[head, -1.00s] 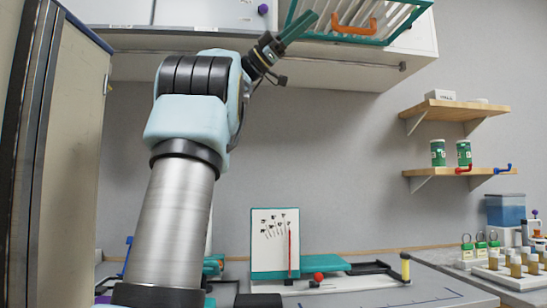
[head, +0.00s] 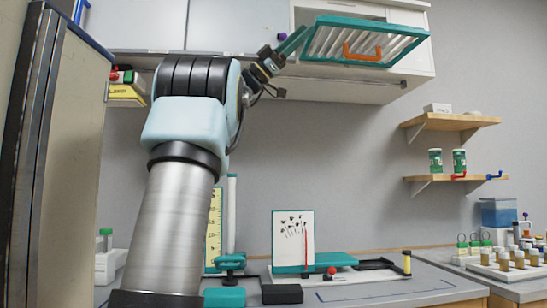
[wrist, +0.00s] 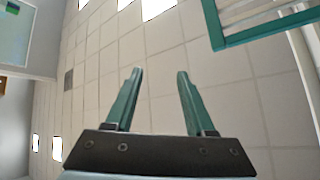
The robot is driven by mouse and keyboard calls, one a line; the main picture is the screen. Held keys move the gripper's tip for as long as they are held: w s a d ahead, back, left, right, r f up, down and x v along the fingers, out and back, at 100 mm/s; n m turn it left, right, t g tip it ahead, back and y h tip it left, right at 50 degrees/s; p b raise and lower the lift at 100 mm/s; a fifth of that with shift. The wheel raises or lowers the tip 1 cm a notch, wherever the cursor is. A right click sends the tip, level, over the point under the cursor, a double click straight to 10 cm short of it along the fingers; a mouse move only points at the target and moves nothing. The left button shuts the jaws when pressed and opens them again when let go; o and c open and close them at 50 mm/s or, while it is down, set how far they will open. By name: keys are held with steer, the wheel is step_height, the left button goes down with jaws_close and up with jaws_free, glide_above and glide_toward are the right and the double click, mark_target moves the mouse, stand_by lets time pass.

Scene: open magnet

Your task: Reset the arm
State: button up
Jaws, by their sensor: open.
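My gripper (head: 292,42) is raised high on my arm, just left of the teal-framed slatted door (head: 317,42) of the upper cabinet. The door carries an orange handle (head: 362,54). In the wrist view my gripper (wrist: 158,75) has its two teal fingers apart with nothing between them. The corner of the teal frame (wrist: 228,41) shows at the upper right of that view, clear of the fingers. Behind the fingers is the tiled ceiling.
A tall cabinet side (head: 66,150) stands close on the left. Wooden shelves (head: 452,121) with green cups (head: 459,161) are at the right. The counter below holds a white board (head: 283,255) and a vial rack (head: 508,271). The wall space between arm and shelves is free.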

steer(key=w+a+f+n+t+y+p, duration=0.1)
steer(key=w+a+f+n+t+y, duration=0.15)
steer(key=w+n+t, duration=0.5)
steer(key=w+a+f+n+t+y, duration=0.1)
steer(key=w+f+n+t+y, duration=0.35)
steer(key=n+t, duration=0.6)
steer(key=w+a+f+n+t+y+p, duration=0.1)
steer(key=w+a+f+n+t+y, duration=0.15)
steer(key=w+n+t, duration=0.65)
steer(key=w+a+f+n+g+y+p, duration=0.15)
steer(key=f+y, duration=0.45)
steer(key=f, duration=0.6)
steer(key=a+f+n+y, duration=0.25)
steer(key=f+y, duration=0.25)
steer(key=f, duration=0.7)
steer(key=s+a+f+g+y+p, duration=0.15)
steer(key=s+f+g, duration=0.35)
steer(key=f, duration=0.6)
steer(key=s+a+f+g+y, duration=0.1)
steer(key=s+f+g+y, duration=0.1)
steer(key=s+f, duration=0.65)
steer(key=s+f+g, duration=0.4)
steer(key=s+f, duration=0.4)
steer(key=s, duration=0.2)
steer(key=s+f+g+p, duration=0.1)
steer(key=s+f+g, duration=0.4)
steer(key=s+f, duration=0.3)
steer(key=s+a, duration=0.1)
steer(key=s, duration=0.2)
steer(key=shift+s+m, duration=0.3)
